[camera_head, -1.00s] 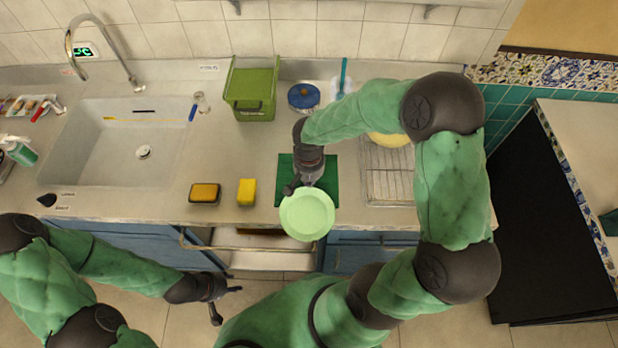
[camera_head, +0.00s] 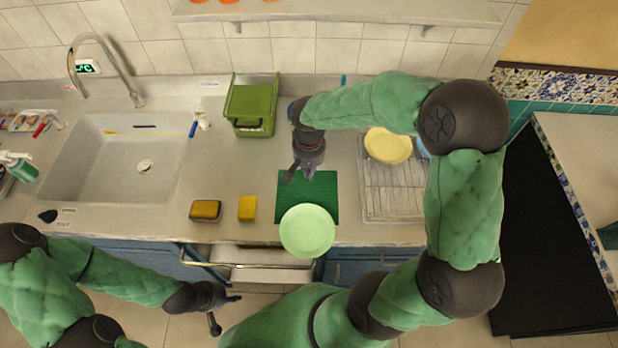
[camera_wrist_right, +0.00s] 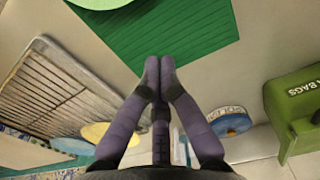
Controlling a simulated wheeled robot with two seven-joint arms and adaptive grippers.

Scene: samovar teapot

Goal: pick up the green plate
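The green plate (camera_head: 307,231) is pale green and round. In the head view it covers the front edge of the dark green mat (camera_head: 290,188) and extends past the counter's front edge. Part of it shows at the top of the wrist view (camera_wrist_right: 100,3). My right gripper (camera_head: 301,178) is over the mat, behind the plate and apart from it. My left gripper (camera_head: 228,312) is open and empty, in front of the counter.
A drying rack (camera_head: 390,195) with a yellow plate (camera_head: 388,146) stands to the right. A green bin (camera_head: 250,108) is behind the mat. Two sponges, one dark-topped (camera_head: 205,210) and one yellow (camera_head: 247,208), lie left of it. A drawer (camera_head: 265,255) is open below.

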